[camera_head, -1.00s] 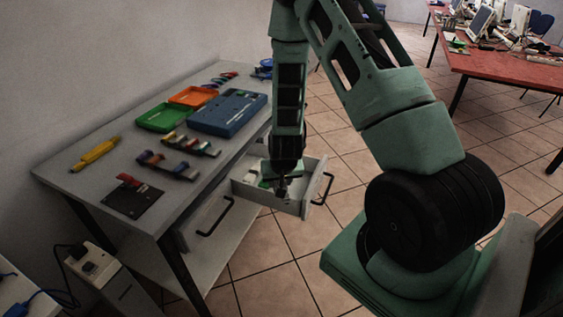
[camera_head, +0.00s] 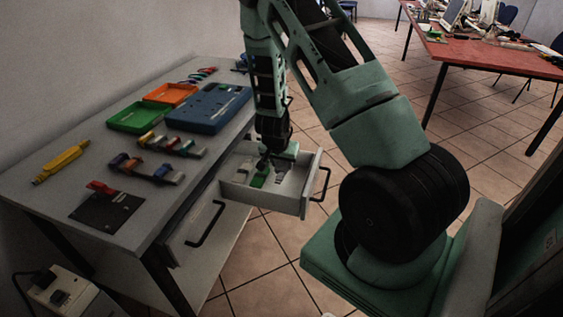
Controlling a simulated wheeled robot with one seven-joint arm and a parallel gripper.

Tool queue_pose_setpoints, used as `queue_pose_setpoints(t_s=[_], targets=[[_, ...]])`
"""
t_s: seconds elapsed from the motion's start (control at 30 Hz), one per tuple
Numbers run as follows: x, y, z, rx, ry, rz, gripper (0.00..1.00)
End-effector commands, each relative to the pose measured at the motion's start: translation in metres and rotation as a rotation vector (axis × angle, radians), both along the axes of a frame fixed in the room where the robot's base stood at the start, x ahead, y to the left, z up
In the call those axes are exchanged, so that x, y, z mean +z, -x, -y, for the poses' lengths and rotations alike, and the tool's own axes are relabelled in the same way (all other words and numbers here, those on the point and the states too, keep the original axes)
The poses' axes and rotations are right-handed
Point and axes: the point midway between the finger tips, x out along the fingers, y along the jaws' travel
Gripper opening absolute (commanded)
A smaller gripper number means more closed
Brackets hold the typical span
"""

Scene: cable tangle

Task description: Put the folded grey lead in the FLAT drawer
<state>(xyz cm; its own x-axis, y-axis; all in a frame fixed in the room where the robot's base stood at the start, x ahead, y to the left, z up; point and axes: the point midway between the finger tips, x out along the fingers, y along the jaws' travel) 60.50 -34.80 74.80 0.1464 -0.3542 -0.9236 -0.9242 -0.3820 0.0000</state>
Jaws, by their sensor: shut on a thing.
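My gripper (camera_head: 265,162) points down into an open drawer (camera_head: 262,201) on the right side of the workbench. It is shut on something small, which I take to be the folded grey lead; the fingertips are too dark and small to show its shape. A green item (camera_head: 259,179) and some pale grey pieces lie in the drawer below and beside the fingers. A second drawer (camera_head: 189,236) nearer the camera is shut. I cannot read a FLAT label on either drawer.
The workbench (camera_head: 58,190) holds a green tray (camera_head: 136,116), an orange tray (camera_head: 171,93), a blue tray (camera_head: 209,108), a yellow tool (camera_head: 60,162), a dark plate (camera_head: 106,210) and several small coloured parts. A red table (camera_head: 490,60) stands far right. Tiled floor beside the drawer is clear.

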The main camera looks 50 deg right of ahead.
Motion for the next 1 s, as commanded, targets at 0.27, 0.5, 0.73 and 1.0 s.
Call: queue_pose_setpoints(t_s=[0.27,0.5,0.73,1.0], targets=[[-0.038,0.0,0.0,0.0,0.001,0.001,0.11],[-0.065,0.0,0.0,0.001,0.001,0.0,0.11],[-0.085,0.0,0.0,0.0,0.0,0.001,0.11],[-0.087,0.0,0.0,0.001,0.001,0.001,0.11]])
